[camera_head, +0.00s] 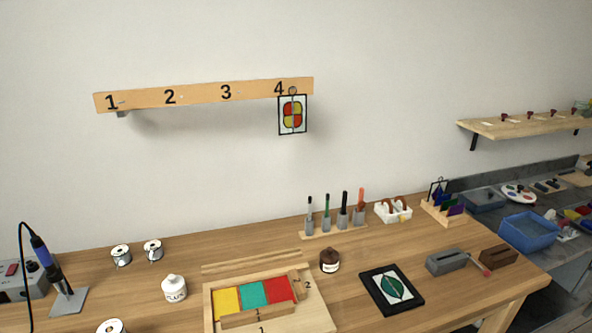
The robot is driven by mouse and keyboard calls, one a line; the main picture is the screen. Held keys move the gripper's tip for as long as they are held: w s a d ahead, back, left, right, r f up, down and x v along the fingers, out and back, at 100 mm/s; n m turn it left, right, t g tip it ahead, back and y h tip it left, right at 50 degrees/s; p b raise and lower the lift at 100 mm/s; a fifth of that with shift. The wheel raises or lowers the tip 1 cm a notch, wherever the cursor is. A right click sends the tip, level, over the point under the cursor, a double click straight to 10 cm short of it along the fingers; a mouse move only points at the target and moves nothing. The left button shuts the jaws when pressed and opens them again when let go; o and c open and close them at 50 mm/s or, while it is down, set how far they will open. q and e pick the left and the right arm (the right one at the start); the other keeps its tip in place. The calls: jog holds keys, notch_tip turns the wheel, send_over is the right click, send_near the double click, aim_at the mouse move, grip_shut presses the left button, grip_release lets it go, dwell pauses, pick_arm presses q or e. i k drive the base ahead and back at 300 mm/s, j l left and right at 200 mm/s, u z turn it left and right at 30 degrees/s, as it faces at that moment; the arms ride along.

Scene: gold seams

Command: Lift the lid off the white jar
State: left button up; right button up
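The white jar (175,289) stands upright on the left part of the wooden table, with dark lettering on its front. Its white lid (173,278) sits on top of it. Neither of my grippers shows in the head view, so nothing is seen touching the jar or the lid.
Two spools (121,255) stand behind the jar, and a soldering iron in its stand (62,288) is to the left. A wooden tray (209,309) with coloured glass lies to the right. A brown jar (330,260) stands beyond it. Bare table (205,262) surrounds the white jar.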

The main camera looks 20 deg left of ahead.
aim_at(173, 283)
jog(key=u, duration=1.35)
